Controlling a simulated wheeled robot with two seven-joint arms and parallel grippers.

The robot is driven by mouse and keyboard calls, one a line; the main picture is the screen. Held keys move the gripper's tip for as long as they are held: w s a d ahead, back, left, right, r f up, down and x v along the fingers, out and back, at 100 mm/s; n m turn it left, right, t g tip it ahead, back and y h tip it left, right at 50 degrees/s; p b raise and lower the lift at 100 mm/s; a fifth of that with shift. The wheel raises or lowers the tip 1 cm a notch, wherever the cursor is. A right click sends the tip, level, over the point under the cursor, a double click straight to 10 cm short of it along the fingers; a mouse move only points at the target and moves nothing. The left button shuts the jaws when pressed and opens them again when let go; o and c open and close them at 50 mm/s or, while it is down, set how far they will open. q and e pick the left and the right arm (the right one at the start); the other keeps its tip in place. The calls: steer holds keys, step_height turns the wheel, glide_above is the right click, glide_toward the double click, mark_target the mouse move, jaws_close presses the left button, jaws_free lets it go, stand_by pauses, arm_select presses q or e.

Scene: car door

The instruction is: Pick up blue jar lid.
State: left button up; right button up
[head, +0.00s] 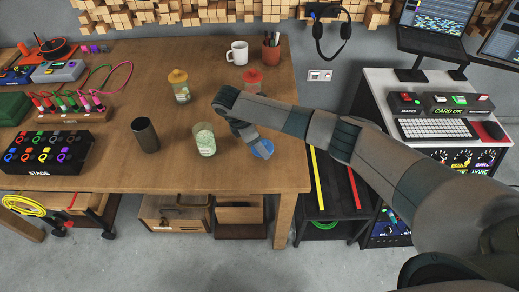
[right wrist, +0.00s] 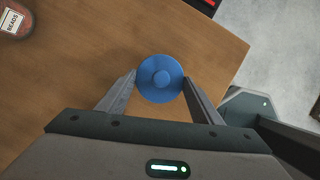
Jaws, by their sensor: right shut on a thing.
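The blue jar lid (head: 263,149) is a round disc with a small knob, near the table's front right corner. In the right wrist view the lid (right wrist: 160,79) sits between the fingertips of my right gripper (right wrist: 160,88). The gripper is shut on it. I cannot tell whether the lid is still touching the table. In the head view my right gripper (head: 256,146) reaches down over the lid and partly hides it. An open clear jar (head: 204,140) with pale green contents stands to the left of the lid. My left gripper is not in view.
On the wooden table (head: 225,178) stand a dark cup (head: 145,135), a yellow-lidded jar (head: 180,86), a red-lidded jar (head: 252,79), a white mug (head: 238,53) and a pencil cup (head: 271,50). Cable boxes fill the left side. The table's right edge is close to the lid.

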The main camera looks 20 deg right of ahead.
steer(key=s+d+r, duration=0.4)
steer(key=s+r, duration=0.3)
steer(key=s, duration=0.3)
steer(key=shift+s+d+r+p, duration=0.15)
steer(key=shift+s+r+p, duration=0.15)
steer(key=shift+s+r, duration=0.1)
steer(key=s+a+r+m+g+y, duration=0.1)
steer(key=s+r+m+g+y, duration=0.1)
steer(key=s+r+m, duration=0.3)
steer(key=s+a+r+m+g+y, duration=0.1)
steer(key=s+r+m, duration=0.4)
steer(key=m, duration=0.9)
steer(key=shift+r+g+y+b, duration=0.45)
steer(key=shift+r+g+y, duration=0.35)
steer(key=shift+r+g, duration=0.3)
